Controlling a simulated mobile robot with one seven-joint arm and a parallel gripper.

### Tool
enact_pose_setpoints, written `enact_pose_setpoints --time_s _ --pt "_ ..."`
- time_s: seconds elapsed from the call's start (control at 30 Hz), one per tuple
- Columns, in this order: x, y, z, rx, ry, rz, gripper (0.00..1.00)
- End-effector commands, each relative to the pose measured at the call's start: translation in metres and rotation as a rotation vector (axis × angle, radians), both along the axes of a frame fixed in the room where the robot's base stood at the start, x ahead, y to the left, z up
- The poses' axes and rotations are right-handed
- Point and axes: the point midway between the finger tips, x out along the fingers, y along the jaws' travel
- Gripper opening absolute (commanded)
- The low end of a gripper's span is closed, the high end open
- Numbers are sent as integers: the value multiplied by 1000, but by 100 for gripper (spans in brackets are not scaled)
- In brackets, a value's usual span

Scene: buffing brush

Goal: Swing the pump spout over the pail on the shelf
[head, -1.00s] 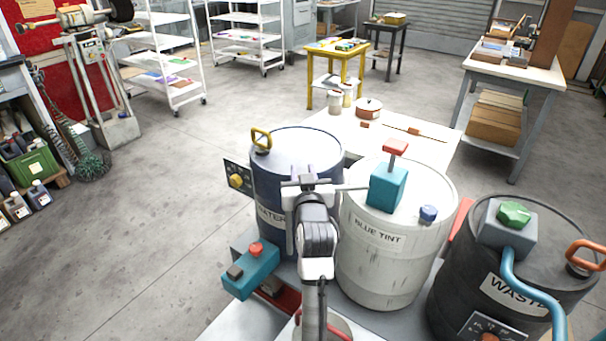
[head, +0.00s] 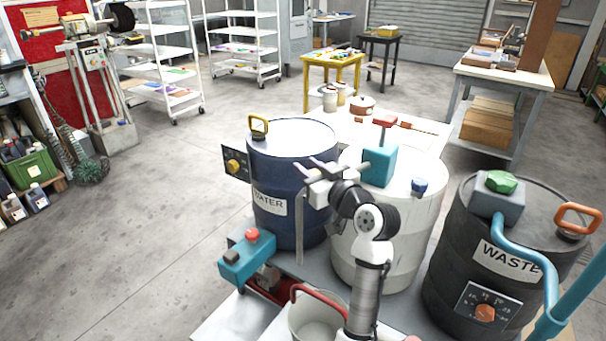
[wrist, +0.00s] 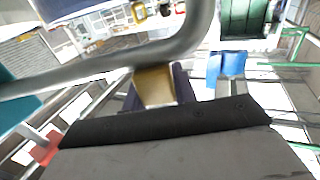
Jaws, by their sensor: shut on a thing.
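The teal pump (head: 379,165) with a red handle stands on the white BLUE TINT drum (head: 395,250). Its grey spout (head: 300,225) reaches left and bends down in front of the blue WATER drum. My gripper (head: 322,170) is shut on the spout near its bend. In the wrist view the grey spout (wrist: 90,78) crosses in front of the gripper fingers (wrist: 158,86) and curves up at right. The white pail (head: 318,318) with a red handle stands on the shelf (head: 240,318), partly hidden by my arm. The spout's tip appears above and left of the pail; depth is unclear.
The blue WATER drum (head: 285,220) stands left of the white drum, and the black WASTE drum (head: 465,260) with a blue pipe (head: 535,262) stands right. A teal box with a red knob (head: 246,262) sits at the shelf's left. Open floor lies further left.

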Motion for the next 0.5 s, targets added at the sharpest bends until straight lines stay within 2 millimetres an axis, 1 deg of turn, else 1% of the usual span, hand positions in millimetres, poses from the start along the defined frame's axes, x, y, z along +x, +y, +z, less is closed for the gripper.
enact_pose_setpoints --time_s 0.03,0.2,0.4,0.5 --pt "-8 -7 -6 -2 -4 39 0" --pt "-31 -23 -4 -2 -2 176 0" --pt "-50 -39 -2 -2 -2 298 0" --pt "-56 -45 -2 -1 0 340 0"
